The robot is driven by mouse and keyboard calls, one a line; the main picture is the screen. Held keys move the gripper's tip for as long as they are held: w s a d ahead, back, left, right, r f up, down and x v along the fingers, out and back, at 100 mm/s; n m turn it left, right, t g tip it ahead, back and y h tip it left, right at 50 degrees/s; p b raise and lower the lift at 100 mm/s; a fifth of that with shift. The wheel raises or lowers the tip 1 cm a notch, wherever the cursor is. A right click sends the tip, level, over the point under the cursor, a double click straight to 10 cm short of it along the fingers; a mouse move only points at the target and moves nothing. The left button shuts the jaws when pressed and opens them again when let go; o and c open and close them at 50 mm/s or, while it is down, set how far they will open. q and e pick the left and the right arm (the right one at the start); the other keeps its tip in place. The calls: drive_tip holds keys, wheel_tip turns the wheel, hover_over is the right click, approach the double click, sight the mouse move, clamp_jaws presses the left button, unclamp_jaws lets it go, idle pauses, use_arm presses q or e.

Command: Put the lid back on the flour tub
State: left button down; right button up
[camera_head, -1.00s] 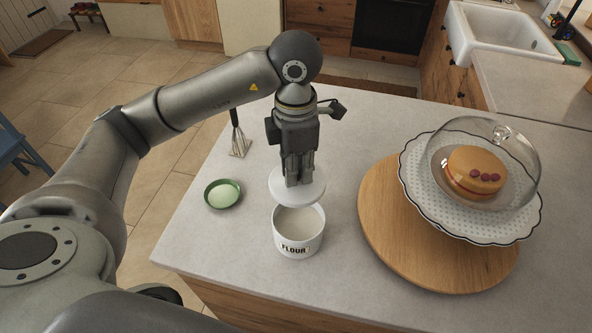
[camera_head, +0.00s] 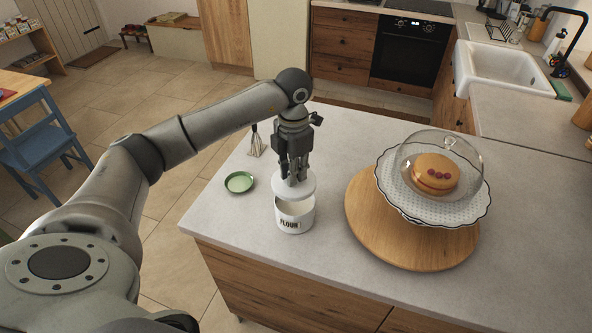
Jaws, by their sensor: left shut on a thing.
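The white flour tub (camera_head: 294,220) stands upright on the worktop, with FLOUR in dark letters on its front. Its near rim and some of its open mouth show. The round white lid (camera_head: 298,191) is over the back part of the tub's mouth, and a gap shows between lid and near rim. My left gripper (camera_head: 293,178) points down from above and is shut on the lid; the fingers hide the lid's middle. Whether the lid touches the far rim cannot be told. My right gripper is not in view.
A small green bowl (camera_head: 239,182) stands left of the tub, and a whisk (camera_head: 256,145) lies behind it. To the right, a round wooden board (camera_head: 370,225) bears a plate (camera_head: 464,212) with a cake (camera_head: 435,173) under a glass dome. The worktop's front is clear.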

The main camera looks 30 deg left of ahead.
sight(295, 186)
use_arm(q)
drive_tip(key=shift+f, duration=0.55)
drive_tip(key=shift+s+d+f+b, duration=0.15)
drive_tip(key=shift+f+b, duration=0.15)
drive_tip(key=shift+b, duration=0.15)
wheel_tip(295, 186, down, 2)
drive_tip(key=shift+d+f+b, duration=0.15)
drive_tip(key=shift+f+b, duration=0.05)
drive_tip(key=shift+b, duration=0.65)
drive_tip(key=shift+f, duration=0.25)
drive_tip(key=shift+f+b, duration=0.2)
drive_tip(key=shift+b, duration=0.1)
drive_tip(key=shift+r, duration=0.1)
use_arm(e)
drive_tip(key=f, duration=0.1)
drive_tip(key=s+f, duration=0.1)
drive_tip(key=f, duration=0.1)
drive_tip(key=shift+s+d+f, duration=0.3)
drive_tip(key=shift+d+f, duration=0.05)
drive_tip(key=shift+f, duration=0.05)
